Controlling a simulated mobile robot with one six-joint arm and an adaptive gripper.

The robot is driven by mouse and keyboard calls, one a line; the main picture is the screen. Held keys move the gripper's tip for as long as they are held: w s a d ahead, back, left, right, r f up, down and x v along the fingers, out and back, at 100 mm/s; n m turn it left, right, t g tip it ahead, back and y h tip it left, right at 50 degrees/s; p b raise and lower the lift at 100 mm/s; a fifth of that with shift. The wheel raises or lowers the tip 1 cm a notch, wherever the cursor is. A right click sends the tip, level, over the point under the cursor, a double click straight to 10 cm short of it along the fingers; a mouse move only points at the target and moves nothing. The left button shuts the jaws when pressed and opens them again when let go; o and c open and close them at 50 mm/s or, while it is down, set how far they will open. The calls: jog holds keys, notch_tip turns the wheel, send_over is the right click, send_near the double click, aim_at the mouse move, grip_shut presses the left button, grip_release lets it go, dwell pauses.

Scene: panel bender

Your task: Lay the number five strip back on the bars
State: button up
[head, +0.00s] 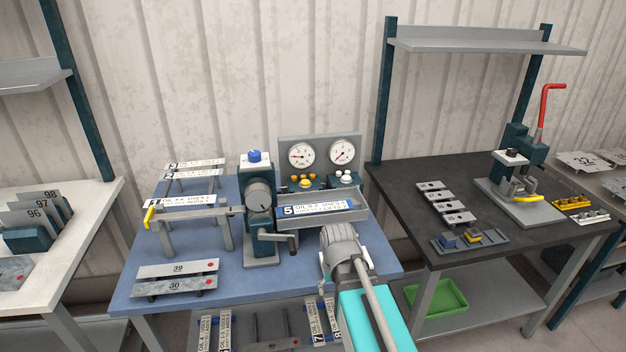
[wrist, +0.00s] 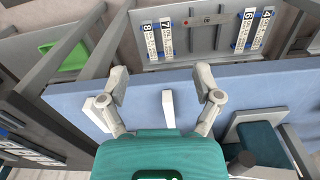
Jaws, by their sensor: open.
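The number five strip (head: 318,208) is white with blue parts and a large 5 at its left end. It lies in the grey trough (head: 310,221) to the right of the bender's column (head: 259,210). My gripper (wrist: 162,82) is open and empty above the blue table's front part. In the head view my own arm mostly hides its fingers, in front of the trough and apart from the strip. On the shelf below, strips 8 (wrist: 150,40) and 7 (wrist: 167,38) and strips 6 (wrist: 243,30) and 4 (wrist: 262,28) lie in two pairs with a space between.
The blue table (head: 235,275) also carries a yellow-handled rack (head: 190,218) and plates 39 (head: 177,268) and 30 (head: 175,286). A crank (head: 290,240) sticks out beside the column. A dark bench (head: 400,185) stands right, with a green bin (head: 437,297) below.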

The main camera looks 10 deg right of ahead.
jog(key=w+r+m+p, duration=0.8)
jog(key=w+r+p, duration=0.1)
jog(key=w, duration=0.5)
jog(key=m+p, duration=0.8)
jog(key=m, duration=0.1)
send_near(315, 208)
jog(key=shift+w+r, duration=0.15)
jog(key=shift+w, duration=0.05)
jog(key=shift+b, duration=0.3)
notch_tip(315, 208, down, 11)
jog(key=b, duration=1.1)
jog(key=shift+c, duration=0.3)
jog(key=shift+s, duration=0.1)
jog(key=c, duration=0.8)
notch_tip(315, 208, up, 8)
jog(key=p, duration=0.7)
jog(key=shift+d+f+p, duration=0.1)
jog(key=shift+f+p, duration=0.1)
jog(key=shift+p, duration=0.15)
